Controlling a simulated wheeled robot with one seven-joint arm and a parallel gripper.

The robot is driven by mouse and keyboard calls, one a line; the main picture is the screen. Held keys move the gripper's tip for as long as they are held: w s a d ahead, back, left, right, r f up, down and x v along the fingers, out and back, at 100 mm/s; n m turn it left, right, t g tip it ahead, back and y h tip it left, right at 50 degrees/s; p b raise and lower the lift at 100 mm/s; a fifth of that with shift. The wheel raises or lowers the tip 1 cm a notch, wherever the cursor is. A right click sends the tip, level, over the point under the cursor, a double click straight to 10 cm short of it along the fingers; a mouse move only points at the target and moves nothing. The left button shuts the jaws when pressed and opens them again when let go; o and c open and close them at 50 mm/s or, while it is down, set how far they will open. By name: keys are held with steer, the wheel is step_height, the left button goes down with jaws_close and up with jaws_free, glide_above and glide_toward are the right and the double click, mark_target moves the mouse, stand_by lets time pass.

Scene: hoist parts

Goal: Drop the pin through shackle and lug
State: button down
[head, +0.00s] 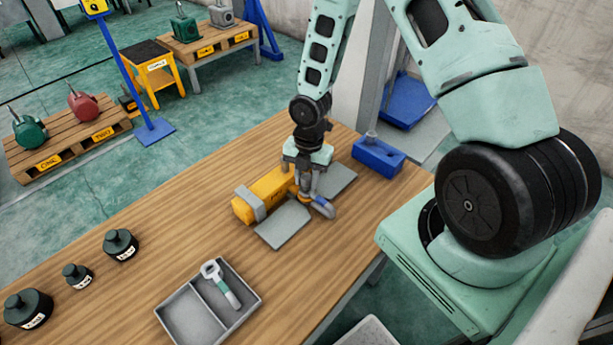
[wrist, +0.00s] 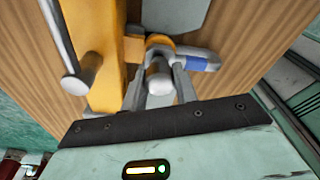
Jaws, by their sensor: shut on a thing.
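The yellow hoist block (head: 262,195) lies on the wooden bench with a grey band around it. Its yellow lug (wrist: 160,40) shows in the wrist view at the block's side. The shackle (head: 323,208), grey with a blue section, lies at the lug; its blue part also shows in the wrist view (wrist: 197,63). My gripper (head: 307,192) is over the lug and shackle, pointing down. In the wrist view its fingers (wrist: 160,88) are shut on the grey, round-ended pin (wrist: 158,72). The pin's lower end is hidden, so I cannot tell how far it enters the lug or shackle.
Grey plates (head: 284,226) lie beside the yellow block. A blue block (head: 378,157) stands at the bench's right edge. A grey divided tray (head: 181,310) holds an eye-ended tool (head: 219,282). Dark weights (head: 120,245) stand at left. The bench between is clear.

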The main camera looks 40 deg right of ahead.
steer(key=shift+f, duration=0.2)
steer(key=c, duration=1)
jaws_free()
steer(key=r, duration=0.5)
steer(key=d+r, duration=0.1)
steer(key=r, duration=0.5)
steer(key=w+r, duration=0.1)
steer(key=r, duration=0.5)
steer(key=shift+d+r, duration=0.2)
steer(key=shift+d, duration=0.2)
